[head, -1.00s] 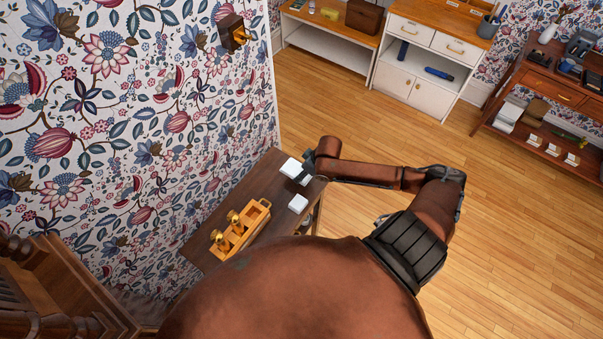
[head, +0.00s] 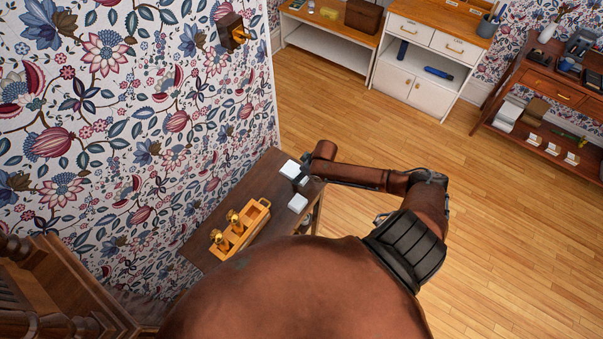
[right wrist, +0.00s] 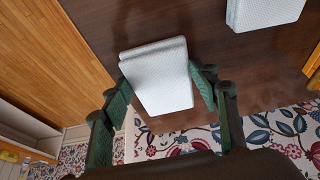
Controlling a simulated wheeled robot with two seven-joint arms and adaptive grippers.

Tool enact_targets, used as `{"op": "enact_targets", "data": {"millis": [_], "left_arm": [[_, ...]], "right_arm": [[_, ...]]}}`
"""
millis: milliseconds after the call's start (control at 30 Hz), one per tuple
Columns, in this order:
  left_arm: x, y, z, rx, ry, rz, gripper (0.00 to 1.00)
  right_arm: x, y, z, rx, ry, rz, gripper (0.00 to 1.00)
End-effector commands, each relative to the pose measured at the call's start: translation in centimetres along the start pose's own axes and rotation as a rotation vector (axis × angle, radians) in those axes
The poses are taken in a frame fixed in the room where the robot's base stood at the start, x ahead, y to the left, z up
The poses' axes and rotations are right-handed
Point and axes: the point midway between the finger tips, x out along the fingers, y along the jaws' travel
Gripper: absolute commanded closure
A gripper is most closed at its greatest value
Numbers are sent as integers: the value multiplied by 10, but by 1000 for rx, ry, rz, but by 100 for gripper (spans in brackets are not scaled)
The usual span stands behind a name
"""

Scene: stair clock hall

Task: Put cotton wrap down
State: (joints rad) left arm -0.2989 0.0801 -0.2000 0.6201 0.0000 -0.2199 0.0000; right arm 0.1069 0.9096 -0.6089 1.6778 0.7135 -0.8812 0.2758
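A cotton wrap, a flat white block (right wrist: 160,75), lies between the fingers of my right gripper (right wrist: 162,84) in the right wrist view. Both fingertips meet its sides, and the gripper looks shut on it. In the head view this wrap (head: 290,168) shows at the far right corner of the dark wooden table (head: 262,180), with my right gripper (head: 303,175) beside it. It is at or just above the tabletop; I cannot tell if it touches. A second white block (head: 298,202) lies nearer on the table and also shows in the right wrist view (right wrist: 265,10). My left gripper is out of view.
An orange-brown wooden caddy (head: 262,215) with brass pieces stands on the table, left of the second block. The flowered wall (head: 130,130) runs along the table's left side. A wooden stair rail (head: 60,290) is at lower left. The floor (head: 500,240) to the right is open.

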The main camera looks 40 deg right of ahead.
Motion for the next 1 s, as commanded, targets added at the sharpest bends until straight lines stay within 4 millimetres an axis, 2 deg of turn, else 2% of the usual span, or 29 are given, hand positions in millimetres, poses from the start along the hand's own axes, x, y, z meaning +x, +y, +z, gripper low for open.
{"op": "enact_targets", "data": {"millis": [233, 567, 767, 1000], "left_arm": [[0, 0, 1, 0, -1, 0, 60], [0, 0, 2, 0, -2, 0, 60], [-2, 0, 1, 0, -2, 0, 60], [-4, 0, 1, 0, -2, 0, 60]], "right_arm": [[0, 0, 0, 0, 0, 0, 29], [-3, 0, -1, 0, 0, 0, 28], [-30, 0, -1, -2, 0, 1, 28], [-81, 0, -1, -2, 0, 1, 28]]}}
